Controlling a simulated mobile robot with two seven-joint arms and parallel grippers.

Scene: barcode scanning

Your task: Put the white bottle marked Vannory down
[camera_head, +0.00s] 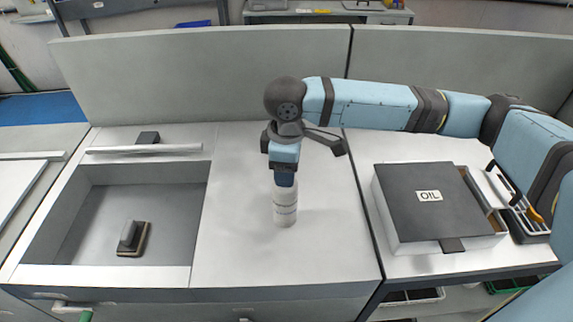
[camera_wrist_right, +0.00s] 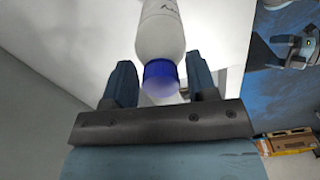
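The white bottle (camera_head: 285,208) is upright on the light worktop in the middle of the head view, below my right gripper (camera_head: 284,176). In the right wrist view the bottle (camera_wrist_right: 160,38) shows its blue cap (camera_wrist_right: 161,77) between the two fingers of my right gripper (camera_wrist_right: 160,85). A narrow gap shows on each side of the cap, so the gripper looks open around it. Part of some dark writing shows on the bottle, but I cannot read it. The top of the bottle is hidden by the gripper in the head view. My left gripper is not in view.
A sunken basin (camera_head: 95,215) with a dark block-like object (camera_head: 132,238) in it is at the left. A dark-lidded box marked OIL (camera_head: 430,205) stands at the right. A grey partition (camera_head: 200,75) runs behind. The worktop around the bottle (camera_head: 235,255) is clear.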

